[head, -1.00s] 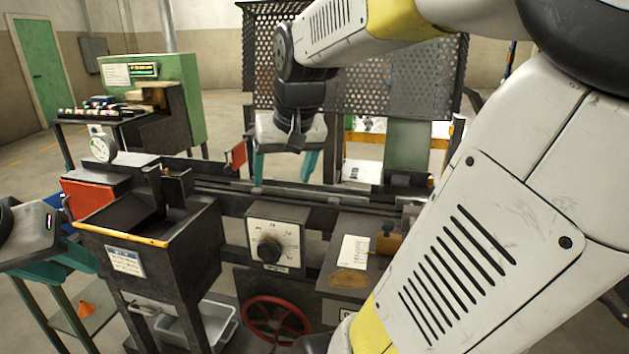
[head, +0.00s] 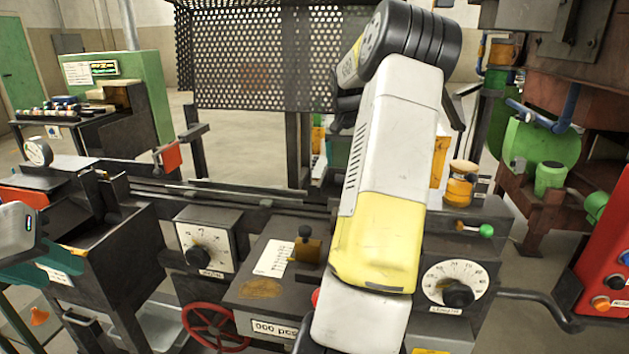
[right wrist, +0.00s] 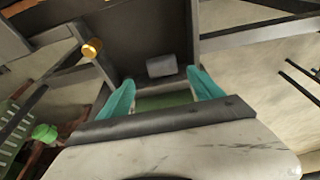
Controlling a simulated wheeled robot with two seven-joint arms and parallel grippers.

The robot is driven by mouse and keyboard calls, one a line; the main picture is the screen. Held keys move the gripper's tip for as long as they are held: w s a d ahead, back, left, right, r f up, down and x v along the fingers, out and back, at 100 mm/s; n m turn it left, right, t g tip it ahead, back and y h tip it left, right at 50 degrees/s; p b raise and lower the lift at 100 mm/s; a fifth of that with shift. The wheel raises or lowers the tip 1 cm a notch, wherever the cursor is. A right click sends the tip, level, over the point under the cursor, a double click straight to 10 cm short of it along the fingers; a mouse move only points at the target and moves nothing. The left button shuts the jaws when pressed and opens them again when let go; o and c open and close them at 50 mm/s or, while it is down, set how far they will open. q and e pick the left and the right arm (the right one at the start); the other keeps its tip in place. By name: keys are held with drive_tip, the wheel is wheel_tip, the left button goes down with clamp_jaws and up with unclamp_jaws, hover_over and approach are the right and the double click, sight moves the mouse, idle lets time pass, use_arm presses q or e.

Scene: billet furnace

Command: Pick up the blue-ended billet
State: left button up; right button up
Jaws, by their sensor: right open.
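Several small billets with coloured ends lie on a dark rack (head: 45,118) at the far left of the head view. A blue one (head: 66,100) seems to be among them, but they are too small to tell clearly. My right gripper (right wrist: 162,90) is open in the right wrist view, its teal fingers apart with nothing gripped. A short grey block (right wrist: 161,66) lies in a dark channel beyond the fingertips; its end colour does not show. In the head view my right arm hides most of that gripper. My left gripper (head: 18,265) is partly cut off at the left edge.
A dark machine bench with a left dial (head: 206,247), a red handwheel (head: 215,328) and a right dial (head: 455,283) fills the front. A perforated guard (head: 255,60) stands behind it. A green machine (head: 140,85) is at the left, a red panel (head: 608,265) at the right.

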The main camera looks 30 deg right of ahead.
drive_tip(key=x, duration=0.5)
drive_tip(key=shift+w+f, duration=0.3)
drive_tip(key=shift+w, duration=0.15)
drive_tip(key=shift+r, duration=0.1)
clamp_jaws()
